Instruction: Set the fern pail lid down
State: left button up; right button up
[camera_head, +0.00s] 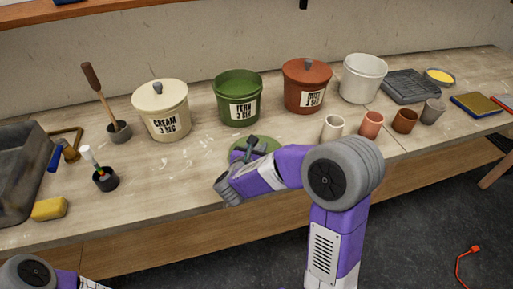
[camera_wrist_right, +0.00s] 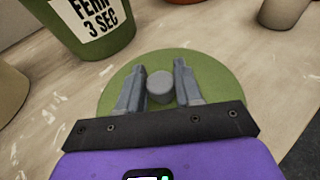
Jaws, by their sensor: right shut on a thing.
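The green fern pail (camera_head: 238,99) stands upright and open on the bench, labelled "FERN 3 SEC". Its side also shows in the wrist view (camera_wrist_right: 88,35). The round green fern pail lid (camera_head: 272,144) is in front of the pail, apart from it, with its grey knob (camera_wrist_right: 160,86) facing up. My right gripper (camera_wrist_right: 158,80) is shut on the knob, one finger on each side. The lid looks level and at or close above the bench top; I cannot tell whether it touches. My arm hides part of the lid. Only a piece of my left arm shows, without its gripper.
On the bench (camera_head: 170,190), the lidded cream pail (camera_head: 162,112) stands left and the lidded rust pail (camera_head: 306,88) right, beside an open white pail (camera_head: 363,78). Several small cups, including a white one (camera_head: 333,128), stand right of the lid. The bench left of the lid is clear.

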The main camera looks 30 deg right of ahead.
jog(key=shift+f+b, duration=0.25)
jog(key=shift+b, duration=0.05)
jog(key=o, duration=1.1)
jog(key=shift+r, duration=0.1)
jog(key=shift+c, duration=0.2)
jog(key=shift+r+p, duration=0.25)
jog(key=shift+p, duration=0.25)
jog(key=p+v, duration=0.1)
jog(key=v, duration=1.1)
jog(key=shift+f, duration=0.1)
